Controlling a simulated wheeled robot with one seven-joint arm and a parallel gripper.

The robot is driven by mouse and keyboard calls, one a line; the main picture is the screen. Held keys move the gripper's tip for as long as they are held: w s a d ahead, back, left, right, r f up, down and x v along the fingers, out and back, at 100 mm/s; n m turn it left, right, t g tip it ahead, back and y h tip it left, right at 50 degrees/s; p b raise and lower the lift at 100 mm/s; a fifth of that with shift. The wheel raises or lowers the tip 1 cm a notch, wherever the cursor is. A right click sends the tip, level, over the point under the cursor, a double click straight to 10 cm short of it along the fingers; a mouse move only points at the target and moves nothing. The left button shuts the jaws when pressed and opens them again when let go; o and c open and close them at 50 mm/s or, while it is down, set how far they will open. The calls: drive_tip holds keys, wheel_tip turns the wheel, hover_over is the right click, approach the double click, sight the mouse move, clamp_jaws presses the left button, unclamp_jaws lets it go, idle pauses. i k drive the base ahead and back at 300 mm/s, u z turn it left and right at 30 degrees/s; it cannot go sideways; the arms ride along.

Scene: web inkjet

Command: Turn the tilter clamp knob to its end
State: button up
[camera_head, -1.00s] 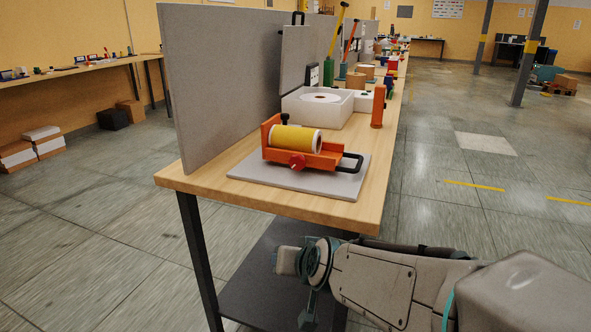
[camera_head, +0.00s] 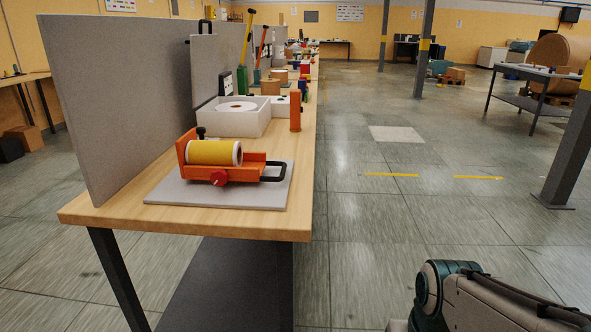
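The orange tilter (camera_head: 184,161) sits on a grey plate (camera_head: 170,193) near the close end of the wooden bench. It cradles a yellow roll (camera_head: 212,152) with white ends. A red knob (camera_head: 218,178) is on its front face, and a small black knob (camera_head: 201,132) stands at its top left. I cannot tell from the picture which is the clamp knob. A black handle (camera_head: 276,170) sticks out at the right. My arm shows at the lower right, apart from the bench. My gripper is not clearly visible.
The wooden bench (camera_head: 260,226) has a grey panel (camera_head: 105,120) along its left side. Behind the tilter stand a white box (camera_head: 228,117) and an orange post (camera_head: 295,112). Open floor lies right of the bench, with a pillar (camera_head: 569,150) farther right.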

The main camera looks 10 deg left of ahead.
sight(219, 177)
drive_tip(key=z, duration=1.5)
drive_tip(key=k, duration=0.65)
drive_tip(key=u, duration=1.65)
